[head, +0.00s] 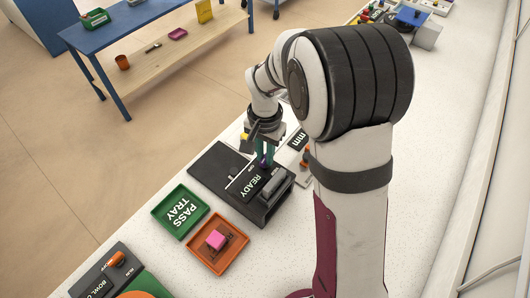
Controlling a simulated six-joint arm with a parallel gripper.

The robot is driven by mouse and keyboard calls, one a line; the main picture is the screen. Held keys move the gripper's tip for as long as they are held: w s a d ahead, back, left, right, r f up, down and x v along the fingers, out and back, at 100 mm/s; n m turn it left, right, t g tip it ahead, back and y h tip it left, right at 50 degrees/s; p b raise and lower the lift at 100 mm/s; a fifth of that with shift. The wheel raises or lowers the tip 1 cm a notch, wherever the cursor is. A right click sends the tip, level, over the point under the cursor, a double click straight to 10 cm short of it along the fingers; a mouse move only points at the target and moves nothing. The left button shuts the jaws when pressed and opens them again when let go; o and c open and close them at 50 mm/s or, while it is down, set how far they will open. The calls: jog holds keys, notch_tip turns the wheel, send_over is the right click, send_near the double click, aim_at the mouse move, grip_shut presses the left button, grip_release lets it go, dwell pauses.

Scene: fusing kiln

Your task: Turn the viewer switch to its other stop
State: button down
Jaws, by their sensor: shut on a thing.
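The viewer (272,203) is a dark box with a white READY label on the worktop, mid-picture in the head view. My gripper (264,160) points down at its far side, with teal fingers shut on a small dark purple piece, which looks like the viewer switch (263,164). The fingers hide most of the switch, so I cannot tell which stop it is at. A flat dark plate (218,166) lies at the viewer's left.
A dark unit with an orange knob (117,258) is at lower left. A black mm display (298,139) stands close behind.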

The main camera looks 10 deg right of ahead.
aim_at(265, 158)
jog(key=shift+m, duration=0.8)
jog(key=c, duration=0.8)
grip_release()
jog(key=shift+r, duration=0.1)
notch_tip(265, 158, up, 16)
jog(key=shift+f, duration=0.2)
